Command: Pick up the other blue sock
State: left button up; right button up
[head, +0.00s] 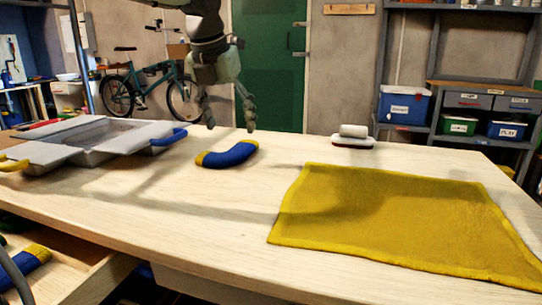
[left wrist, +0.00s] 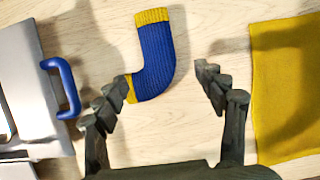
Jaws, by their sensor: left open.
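A blue sock (head: 228,155) with yellow cuff and toe lies bent on the wooden table (head: 180,215). In the left wrist view the sock (left wrist: 155,60) lies ahead of and partly between the fingers, its yellow toe close to the left finger. My left gripper (head: 231,127) is open and empty, pointing down above and just behind the sock. A second blue and yellow sock (head: 30,262) lies in the open drawer (head: 85,275) at the lower left. My right gripper is not in view.
A grey case (head: 95,135) with a blue handle (head: 170,138) and a yellow handle (head: 14,164) stands at the table's left. A yellow cloth (head: 390,215) covers the right part. A white brush-like object (head: 353,138) sits at the back edge. The middle front is clear.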

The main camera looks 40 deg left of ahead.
aim_at(237, 150)
pick_arm(q)
jog(key=shift+w+f, duration=0.2)
jog(key=shift+w, duration=0.05)
jog(key=x, duration=0.7)
jog(key=shift+s+a+f, duration=0.1)
jog(key=shift+a, duration=0.05)
jog(key=c, duration=1.2)
